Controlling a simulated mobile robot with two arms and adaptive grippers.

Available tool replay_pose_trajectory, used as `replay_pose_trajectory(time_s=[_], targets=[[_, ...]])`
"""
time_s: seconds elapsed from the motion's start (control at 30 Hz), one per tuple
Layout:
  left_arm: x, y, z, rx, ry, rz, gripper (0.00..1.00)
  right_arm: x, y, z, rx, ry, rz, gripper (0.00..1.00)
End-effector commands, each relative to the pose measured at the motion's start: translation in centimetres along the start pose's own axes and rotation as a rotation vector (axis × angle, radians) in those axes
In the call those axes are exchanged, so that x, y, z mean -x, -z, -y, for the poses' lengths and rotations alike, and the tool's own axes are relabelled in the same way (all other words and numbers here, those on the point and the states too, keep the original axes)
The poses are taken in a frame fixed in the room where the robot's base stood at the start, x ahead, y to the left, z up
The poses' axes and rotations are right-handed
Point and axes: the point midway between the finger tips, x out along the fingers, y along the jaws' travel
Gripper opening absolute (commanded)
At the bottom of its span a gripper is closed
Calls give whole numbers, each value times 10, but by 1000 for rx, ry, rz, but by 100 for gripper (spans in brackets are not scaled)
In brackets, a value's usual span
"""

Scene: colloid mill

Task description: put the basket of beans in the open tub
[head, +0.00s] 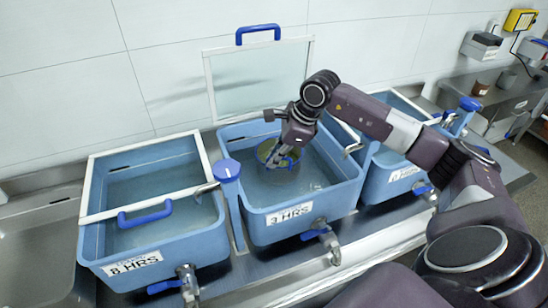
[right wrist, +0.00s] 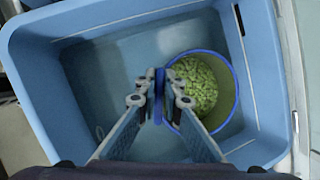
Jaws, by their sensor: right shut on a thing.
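The open tub (head: 310,200) is the blue middle one marked "3 HRS", with its clear lid (head: 262,80) raised against the wall. It also fills most of the right wrist view (right wrist: 35,75). The basket of beans (right wrist: 207,85) is round with a blue rim and green beans inside. In the head view the basket (head: 266,149) is within the tub's walls, partly hidden by my right gripper (head: 284,160). The right gripper (right wrist: 160,92) is shut on the basket's blue handle at the rim's left side. I cannot tell whether the basket touches the tub floor.
A tub with its lid down (head: 150,235), marked "8 HRS", stands on the left. Another blue tub (head: 395,170) stands on the right, partly behind my arm. Taps (head: 322,235) stick out at the front. A side counter (head: 495,90) holds small cups at the back right.

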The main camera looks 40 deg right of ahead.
Motion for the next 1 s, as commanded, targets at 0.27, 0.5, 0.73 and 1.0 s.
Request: replay_pose_trajectory(time_s=[0.27,0.5,0.73,1.0], targets=[[-10,-1,0,1,0,1,0,-8,3,-1,1,2,2,0],[-11,-1,-1,1,0,0,0,-9,4,-2,0,0,0,16],[-11,-1,-1,2,0,0,0,-9,4,-2,0,0,0,25],[-2,0,0,2,0,-1,0,-1,0,0,0,0,0,25]])
